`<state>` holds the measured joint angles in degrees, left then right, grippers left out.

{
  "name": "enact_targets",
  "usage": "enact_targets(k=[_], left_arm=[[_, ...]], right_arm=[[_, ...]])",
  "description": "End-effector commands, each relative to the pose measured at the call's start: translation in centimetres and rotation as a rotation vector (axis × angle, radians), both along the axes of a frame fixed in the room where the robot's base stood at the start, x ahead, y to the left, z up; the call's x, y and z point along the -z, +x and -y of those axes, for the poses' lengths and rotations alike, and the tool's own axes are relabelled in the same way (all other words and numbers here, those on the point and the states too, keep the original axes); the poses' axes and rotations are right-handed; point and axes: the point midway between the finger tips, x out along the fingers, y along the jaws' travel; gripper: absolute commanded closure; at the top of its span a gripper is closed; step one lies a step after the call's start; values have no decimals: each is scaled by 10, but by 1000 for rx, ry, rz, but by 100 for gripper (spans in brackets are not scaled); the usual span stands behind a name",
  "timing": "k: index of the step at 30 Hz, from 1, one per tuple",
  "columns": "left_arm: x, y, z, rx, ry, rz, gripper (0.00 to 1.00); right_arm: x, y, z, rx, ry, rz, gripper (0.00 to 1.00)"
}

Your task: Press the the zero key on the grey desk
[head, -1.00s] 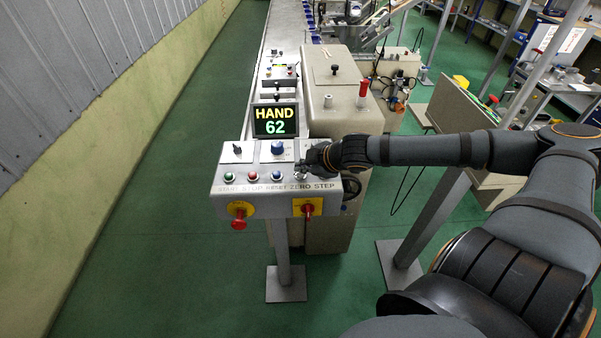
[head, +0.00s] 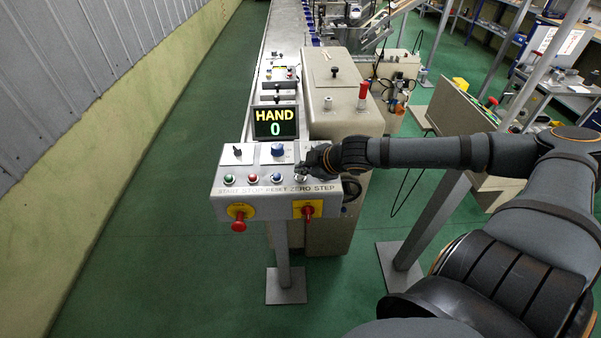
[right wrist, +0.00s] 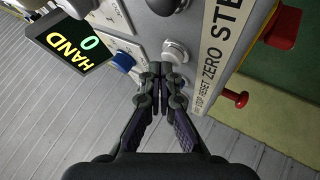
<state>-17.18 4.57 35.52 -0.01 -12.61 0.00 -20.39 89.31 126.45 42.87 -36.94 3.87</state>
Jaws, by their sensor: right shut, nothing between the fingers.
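The grey desk (head: 222,199) is a sloped control panel with a row of keys labelled START, STOP, RESET, ZERO and STEP. The pale zero key (right wrist: 175,50) shows beside the ZERO label in the right wrist view. In the head view it is mostly covered by my right gripper (head: 304,170). My right gripper is shut and empty, and its fingertips (right wrist: 160,70) are right by the zero key; I cannot tell whether they touch it. The display (head: 275,122) above the desk reads HAND 0. My left gripper is not in view.
Green, red and blue keys (head: 277,177) sit left of my gripper. A blue knob (head: 278,149) stands above them. Red knobs on yellow plates (head: 308,210) stick out of the desk's front. A beige cabinet (head: 340,120) stands behind right.

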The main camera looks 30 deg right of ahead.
Motion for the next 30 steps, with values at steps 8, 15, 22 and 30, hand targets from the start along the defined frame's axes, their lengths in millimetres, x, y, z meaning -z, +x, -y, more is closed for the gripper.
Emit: enact_targets(k=[8, 15, 22, 30], left_arm=[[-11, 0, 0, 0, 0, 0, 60], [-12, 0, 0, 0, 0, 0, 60], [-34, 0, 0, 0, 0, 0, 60], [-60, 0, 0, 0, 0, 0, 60]], right_arm=[[-11, 0, 0, 0, 0, 0, 100], [-13, 0, 0, 1, 0, 1, 100], [-34, 0, 0, -1, 0, 2, 100], [-61, 0, 0, 1, 0, 1, 100]])
